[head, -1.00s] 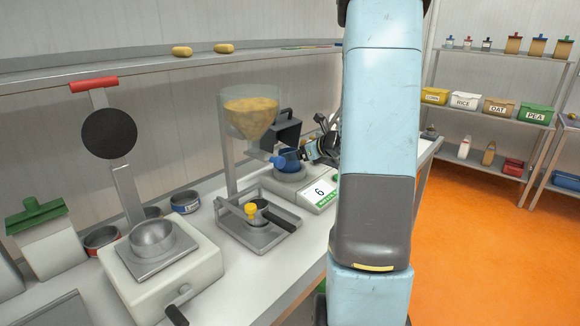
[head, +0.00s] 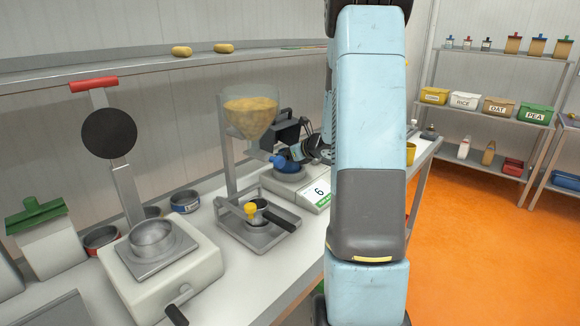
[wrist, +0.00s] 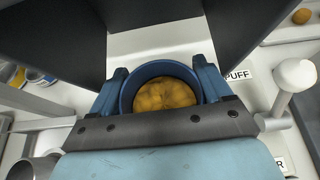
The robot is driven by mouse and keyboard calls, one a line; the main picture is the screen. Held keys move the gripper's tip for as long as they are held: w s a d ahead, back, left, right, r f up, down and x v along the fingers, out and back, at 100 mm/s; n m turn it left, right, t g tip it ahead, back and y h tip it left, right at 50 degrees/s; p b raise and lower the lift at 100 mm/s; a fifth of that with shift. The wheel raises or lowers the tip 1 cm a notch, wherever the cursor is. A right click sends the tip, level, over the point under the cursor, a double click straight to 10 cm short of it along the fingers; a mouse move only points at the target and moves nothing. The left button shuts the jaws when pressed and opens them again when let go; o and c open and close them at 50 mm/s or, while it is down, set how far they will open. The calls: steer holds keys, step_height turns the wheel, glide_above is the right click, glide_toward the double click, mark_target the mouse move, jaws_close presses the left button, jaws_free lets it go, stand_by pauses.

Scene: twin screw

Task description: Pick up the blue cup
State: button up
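The blue cup (head: 295,157) stands on the pan of the white scale (head: 313,194), which reads 6, beside the blue spout of the hopper. In the wrist view the blue cup (wrist: 124,96) shows from above, holding golden-brown pieces. My gripper (wrist: 161,88) has one finger on each side of the cup, very close to its wall. Whether the fingers press on it or stand just clear, I cannot tell. In the head view my gripper (head: 303,151) reaches the cup from the right, partly hidden by my arm.
The clear hopper (head: 251,115) with golden pieces hangs close left of the cup. A dark open box (head: 284,130) stands behind it. A yellow cup (head: 411,152) stands at the table's right end. A press (head: 157,250) and low tins (head: 185,202) are at left.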

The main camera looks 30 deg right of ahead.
steer(key=shift+r, duration=0.1)
steer(key=c, duration=0.6)
